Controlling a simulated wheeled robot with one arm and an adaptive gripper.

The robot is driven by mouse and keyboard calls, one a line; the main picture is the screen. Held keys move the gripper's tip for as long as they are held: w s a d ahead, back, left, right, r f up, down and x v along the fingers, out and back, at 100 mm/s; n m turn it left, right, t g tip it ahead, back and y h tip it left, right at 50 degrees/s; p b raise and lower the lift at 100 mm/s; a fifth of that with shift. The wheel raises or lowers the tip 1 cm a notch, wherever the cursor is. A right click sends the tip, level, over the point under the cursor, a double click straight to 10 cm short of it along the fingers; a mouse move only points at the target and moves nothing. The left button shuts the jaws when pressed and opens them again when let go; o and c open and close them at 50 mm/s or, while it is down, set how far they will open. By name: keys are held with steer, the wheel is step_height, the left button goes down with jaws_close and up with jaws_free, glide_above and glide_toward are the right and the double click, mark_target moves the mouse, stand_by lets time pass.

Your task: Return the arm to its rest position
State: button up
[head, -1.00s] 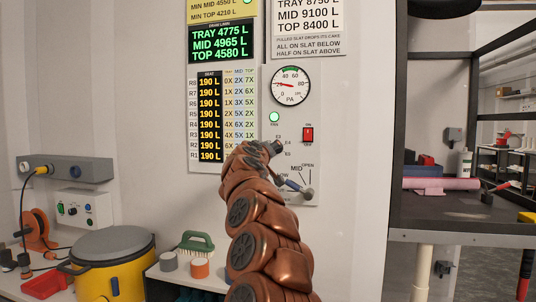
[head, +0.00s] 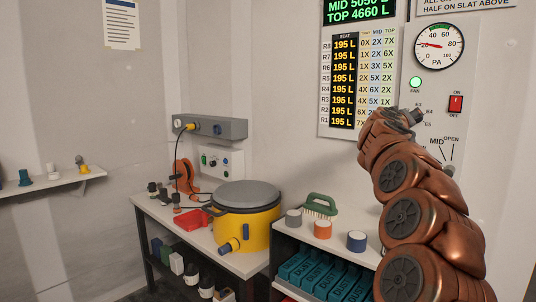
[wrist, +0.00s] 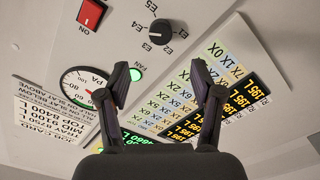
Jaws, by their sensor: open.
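My copper-coloured arm rises at the right of the head view, and my gripper (head: 405,118) is at its top, in front of the wall panel. In the wrist view my gripper (wrist: 162,88) has its two dark fingers spread apart with nothing between them. Behind the fingers the panel shows a black selector knob (wrist: 160,31), a red switch (wrist: 91,14), a round PA gauge (wrist: 82,86) and a lit green lamp (wrist: 135,75). The fingers look apart from the knob. In the head view my arm hides part of the panel's lower area.
A bench (head: 150,212) at the left bears a yellow drum (head: 262,232) with a grey lid and a red tray (head: 190,221). A lower shelf unit (head: 283,233) near my arm holds a green brush (head: 320,205) and several small pots. A wall shelf (head: 70,183) is at the far left.

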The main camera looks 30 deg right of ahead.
steer(key=w+a+f+n+y, duration=0.2)
steer(key=a+f+y, duration=0.2)
steer(key=a+f, duration=0.65)
steer(key=w+a+f+n+y, duration=0.2)
steer(key=a+f+y, duration=0.35)
steer(key=a, duration=0.85)
steer(key=s+a+f+n+g+y, duration=0.1)
steer(key=s+a+f, duration=0.2)
steer(key=a+f, duration=0.25)
steer(key=s+a+f+y, duration=0.1)
steer(key=s+a+f, duration=0.2)
steer(key=a+f, duration=0.25)
steer(key=s+a+f+g+y, duration=0.25)
steer(key=s+a+f, duration=0.4)
steer(key=s, duration=0.35)
steer(key=s+a+f+g+y, duration=0.1)
steer(key=s+a+f+g, duration=0.3)
steer(key=s+a, duration=0.5)
steer(key=s+a+f+g+y, duration=0.2)
steer(key=s+a+f, duration=0.45)
steer(key=s, duration=0.45)
step_height(320, 180, up, 17)
steer(key=w+t+p, duration=0.1)
steer(key=p, duration=1.4)
steer(key=shift+w+d+f+n, duration=0.2)
steer(key=shift+w+d+n, duration=0.1)
steer(key=shift+w+d, duration=0.1)
steer(key=shift+t, duration=0.25)
